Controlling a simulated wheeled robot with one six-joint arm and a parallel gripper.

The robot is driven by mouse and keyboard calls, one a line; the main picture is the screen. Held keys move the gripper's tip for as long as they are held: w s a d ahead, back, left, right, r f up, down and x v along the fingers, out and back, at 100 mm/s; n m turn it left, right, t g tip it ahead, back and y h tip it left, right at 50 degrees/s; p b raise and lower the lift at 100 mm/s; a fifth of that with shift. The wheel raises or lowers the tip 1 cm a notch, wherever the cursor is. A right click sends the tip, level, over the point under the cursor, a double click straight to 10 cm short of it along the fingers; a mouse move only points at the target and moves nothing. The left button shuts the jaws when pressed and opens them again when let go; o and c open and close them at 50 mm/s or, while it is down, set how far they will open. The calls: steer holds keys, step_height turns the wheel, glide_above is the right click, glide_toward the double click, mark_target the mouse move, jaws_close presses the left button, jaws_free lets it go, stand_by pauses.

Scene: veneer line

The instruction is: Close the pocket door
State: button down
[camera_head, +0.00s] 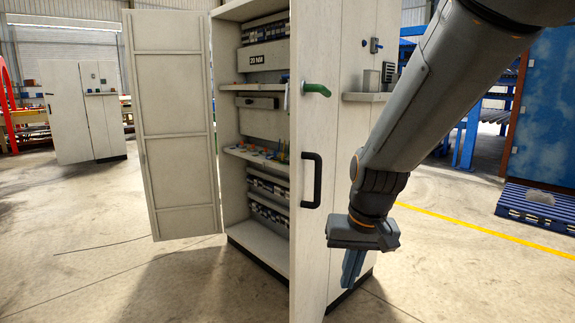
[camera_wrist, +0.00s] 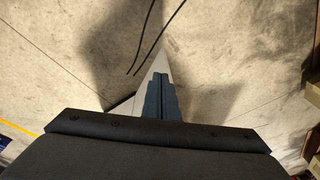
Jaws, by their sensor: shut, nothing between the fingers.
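A tall pale cabinet stands open in the head view. Its left door (camera_head: 175,125) is swung out wide to the left. A pale panel (camera_head: 310,240), apparently the right door, juts toward me at the opening's right side. It carries a black pull handle (camera_head: 311,181) and a green lever (camera_head: 316,89). I cannot tell which is the pocket door. My gripper (camera_head: 353,270) is shut and empty, pointing down to the right of the panel and lower than the black handle. Its blue-grey fingers (camera_wrist: 158,95) show in the wrist view against a pale wedge-shaped surface.
Shelves (camera_head: 255,155) with small parts fill the cabinet. A small side shelf (camera_head: 367,97) sticks out behind my arm. A blue pallet (camera_head: 540,205) lies at right, past a yellow floor line (camera_head: 480,229). Another pale cabinet (camera_head: 82,110) stands far left. Open floor lies in front.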

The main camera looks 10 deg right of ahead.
steer(key=w+r+m+t+y, duration=0.1)
steer(key=w+r+m+t, duration=0.1)
steer(key=w+r, duration=0.95)
steer(key=t+y, duration=0.1)
steer(key=t, duration=0.2)
glide_toward(321, 162)
steer(key=s, duration=0.3)
steer(key=shift+m, duration=0.4)
steer(key=x, duration=0.4)
steer(key=a+p+x, duration=0.1)
steer(key=x, duration=0.3)
steer(key=shift+a+f, duration=0.2)
steer(key=shift+w+a+p, duration=0.4)
steer(key=shift+w+a, duration=0.05)
steer(key=shift+a, duration=0.45)
steer(key=shift+w+a+p, duration=0.4)
steer(key=shift+w+a, duration=0.1)
steer(key=shift+a, duration=0.35)
